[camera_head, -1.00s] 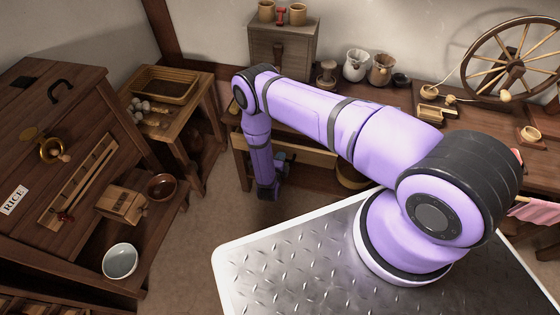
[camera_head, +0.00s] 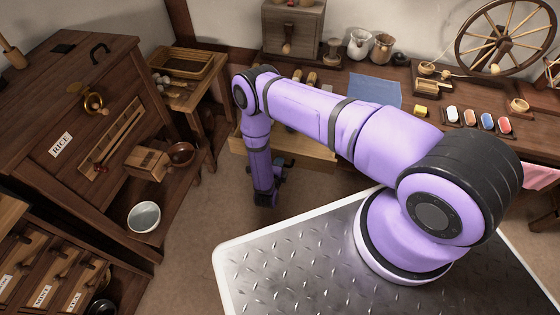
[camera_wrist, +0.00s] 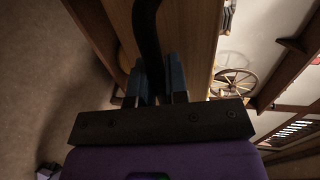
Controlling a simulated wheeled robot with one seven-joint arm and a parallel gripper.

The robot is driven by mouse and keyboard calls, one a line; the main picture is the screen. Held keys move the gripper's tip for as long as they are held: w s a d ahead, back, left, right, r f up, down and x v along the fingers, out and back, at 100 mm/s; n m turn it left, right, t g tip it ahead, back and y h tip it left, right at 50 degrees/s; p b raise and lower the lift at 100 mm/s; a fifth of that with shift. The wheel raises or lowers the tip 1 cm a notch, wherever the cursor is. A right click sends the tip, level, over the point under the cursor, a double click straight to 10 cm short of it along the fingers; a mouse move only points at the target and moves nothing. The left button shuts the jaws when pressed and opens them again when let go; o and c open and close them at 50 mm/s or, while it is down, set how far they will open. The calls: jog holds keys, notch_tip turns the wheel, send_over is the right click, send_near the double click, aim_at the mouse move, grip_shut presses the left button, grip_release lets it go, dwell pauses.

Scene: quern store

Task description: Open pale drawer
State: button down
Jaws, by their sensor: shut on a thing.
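The pale drawer (camera_head: 315,156) is under the dark table, and it stands out from the table's front, at least partway. Its inside is largely behind my arm. My gripper (camera_head: 283,162) is at the drawer's front, low and left of the picture's middle. In the wrist view, my gripper's two blue-grey fingers (camera_wrist: 158,80) are shut on a dark curved handle (camera_wrist: 148,35). The pale wooden drawer front (camera_wrist: 192,35) runs alongside the handle.
The dark table (camera_head: 430,115) bears a blue cloth (camera_head: 373,91), colour pots, jars and a spinning wheel (camera_head: 505,40). At left stand a rice chest (camera_head: 60,100) and a shelf with a white bowl (camera_head: 144,216). Bare floor (camera_head: 195,250) lies between the shelf and my base.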

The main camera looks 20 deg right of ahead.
jog(key=shift+s+a, duration=0.1)
jog(key=c, duration=1.1)
grip_release()
jog(key=shift+c, duration=0.2)
jog(key=v, duration=1)
jog(key=shift+s+a, duration=0.2)
jog(key=shift+s, duration=0.1)
